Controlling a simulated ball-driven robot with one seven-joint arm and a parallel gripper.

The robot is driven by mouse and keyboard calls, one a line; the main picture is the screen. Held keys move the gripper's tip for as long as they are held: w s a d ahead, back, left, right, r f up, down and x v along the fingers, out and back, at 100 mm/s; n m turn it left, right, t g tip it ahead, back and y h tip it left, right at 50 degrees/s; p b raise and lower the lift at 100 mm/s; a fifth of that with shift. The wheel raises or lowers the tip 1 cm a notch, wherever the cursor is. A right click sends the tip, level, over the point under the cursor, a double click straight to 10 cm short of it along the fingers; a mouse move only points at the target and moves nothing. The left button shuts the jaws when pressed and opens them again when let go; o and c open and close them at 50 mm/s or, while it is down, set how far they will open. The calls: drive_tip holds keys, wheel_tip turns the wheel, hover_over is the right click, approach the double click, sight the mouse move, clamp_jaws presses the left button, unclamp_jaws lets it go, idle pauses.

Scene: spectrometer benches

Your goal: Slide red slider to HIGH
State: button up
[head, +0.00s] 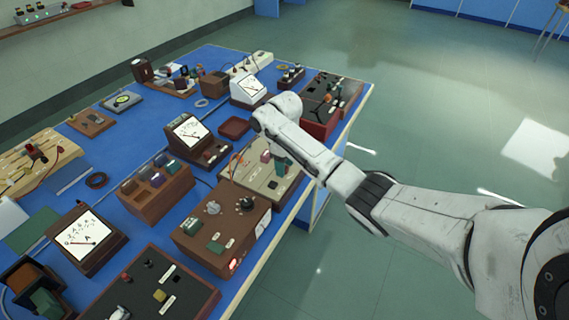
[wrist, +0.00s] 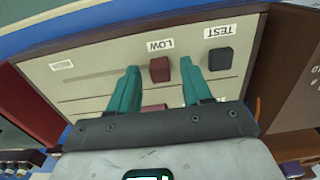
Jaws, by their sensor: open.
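A beige slider panel (head: 258,183) lies on the blue bench, under my gripper (head: 283,163). In the wrist view a dark reddish slider knob (wrist: 159,70) sits by the LOW label (wrist: 160,44), at the right end of a slot (wrist: 90,76). A small label (wrist: 62,65), too blurred to read, is at the slot's other end. A second, redder knob (wrist: 154,107) shows lower down, partly hidden by my gripper body. My gripper's teal fingers (wrist: 158,92) are open, one on each side of the knobs; I cannot tell whether they touch either one.
A dark square button (wrist: 220,58) sits by the TEST label (wrist: 222,30), close to the right finger. A brown box with knobs (head: 222,225) stands in front of the panel and a dark red-sided box (head: 325,105) behind it. The bench edge is to the right.

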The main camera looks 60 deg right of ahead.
drive_tip(key=shift+f, duration=0.1)
clamp_jaws()
idle(0.4)
